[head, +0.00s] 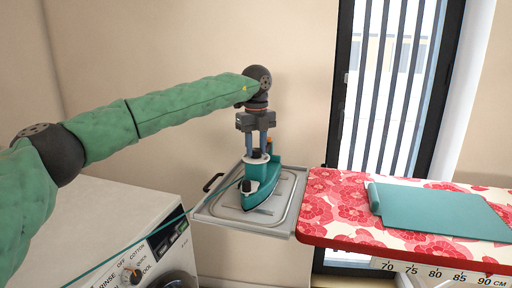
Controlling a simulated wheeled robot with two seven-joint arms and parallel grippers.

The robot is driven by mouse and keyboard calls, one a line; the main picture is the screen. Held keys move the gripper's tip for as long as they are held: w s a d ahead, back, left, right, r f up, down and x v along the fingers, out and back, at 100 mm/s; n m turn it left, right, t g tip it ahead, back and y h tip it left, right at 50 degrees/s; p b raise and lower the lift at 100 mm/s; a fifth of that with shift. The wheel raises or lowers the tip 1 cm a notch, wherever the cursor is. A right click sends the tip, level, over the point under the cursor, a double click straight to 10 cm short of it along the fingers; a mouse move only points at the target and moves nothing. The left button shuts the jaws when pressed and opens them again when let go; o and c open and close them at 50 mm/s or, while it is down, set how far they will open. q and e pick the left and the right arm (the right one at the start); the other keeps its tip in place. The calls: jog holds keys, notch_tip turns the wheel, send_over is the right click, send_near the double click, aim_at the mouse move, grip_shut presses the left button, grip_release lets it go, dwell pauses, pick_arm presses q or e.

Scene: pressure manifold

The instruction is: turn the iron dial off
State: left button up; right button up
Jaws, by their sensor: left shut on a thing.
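The teal iron (264,186) rests on the metal tray (287,222) beside the ironing board. Its pale round dial (256,157) is on top, directly under my left gripper. My left gripper (259,152) points straight down, and its fingers are shut on the dial. The fingers hide part of the dial, and I cannot read its setting. A small orange part shows just right of the fingers. My right gripper is out of view.
A teal cord (150,233) runs from the iron to the lower left, across the white washing machine (105,215), which has its own knob. The red floral ironing board (335,205) with a teal cloth (440,212) stands right. A barred window is behind.

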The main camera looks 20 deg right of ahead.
aim_at(256, 150)
pick_arm(q)
jog(key=o, duration=1)
jog(key=shift+c, duration=0.2)
jog(key=shift+r, duration=0.15)
jog(key=shift+r, duration=3.75)
